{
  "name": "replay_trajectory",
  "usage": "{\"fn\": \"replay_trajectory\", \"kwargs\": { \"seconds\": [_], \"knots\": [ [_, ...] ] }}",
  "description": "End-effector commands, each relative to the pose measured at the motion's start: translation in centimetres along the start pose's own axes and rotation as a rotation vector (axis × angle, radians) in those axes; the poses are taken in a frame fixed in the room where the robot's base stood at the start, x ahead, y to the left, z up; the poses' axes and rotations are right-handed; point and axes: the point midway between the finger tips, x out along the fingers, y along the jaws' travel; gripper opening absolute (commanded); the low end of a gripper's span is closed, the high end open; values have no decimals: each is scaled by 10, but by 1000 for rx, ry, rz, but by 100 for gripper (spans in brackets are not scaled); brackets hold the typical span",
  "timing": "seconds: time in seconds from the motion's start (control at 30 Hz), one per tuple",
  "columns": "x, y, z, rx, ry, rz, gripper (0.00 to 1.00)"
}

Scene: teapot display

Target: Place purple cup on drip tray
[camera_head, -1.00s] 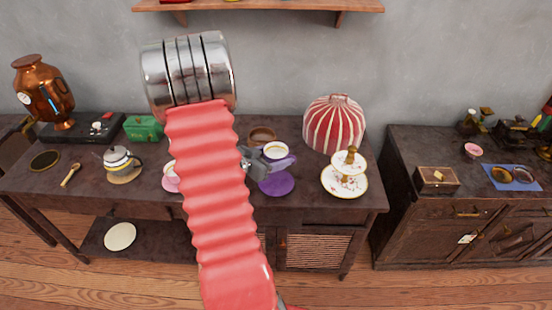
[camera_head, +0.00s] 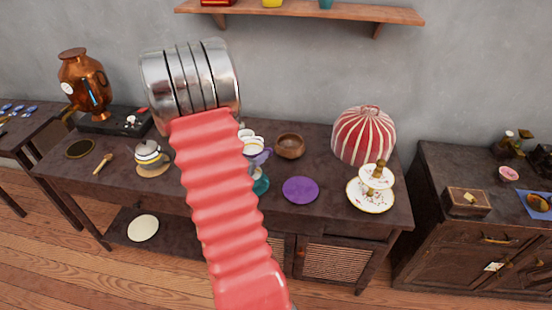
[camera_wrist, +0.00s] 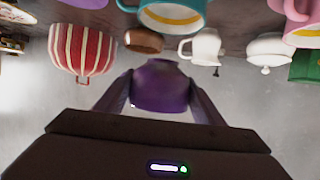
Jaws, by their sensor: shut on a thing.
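The purple cup (camera_wrist: 160,85) is held between the two fingers of my gripper (camera_wrist: 160,96) in the wrist view, which looks upside down. In the head view the purple cup (camera_head: 262,157) shows at the right edge of my red arm, which hides the gripper. A dark round gold-rimmed plate (camera_head: 80,149) lies at the table's left, in front of the copper urn (camera_head: 84,80). I cannot tell for certain which of these two is the drip tray.
The purple saucer (camera_head: 300,190) lies bare on the table. A teapot (camera_head: 149,154), a wooden spoon (camera_head: 103,163), a teal cup (camera_head: 261,184), a wooden bowl (camera_head: 290,145), a striped cozy (camera_head: 364,135) and a tiered stand (camera_head: 370,194) stand around. My arm hides the middle.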

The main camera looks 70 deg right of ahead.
Motion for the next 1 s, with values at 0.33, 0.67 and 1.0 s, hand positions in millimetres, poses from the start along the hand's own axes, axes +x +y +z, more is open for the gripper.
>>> {"fn": "replay_trajectory", "kwargs": {
  "seconds": [0.33, 0.67, 1.0],
  "knots": [
    [-81, -140, 27, -156, 1, -379, 37],
    [-187, -240, 69, -299, 1, -721, 37],
    [-319, -305, 126, -442, 0, -1067, 37]
  ]
}}
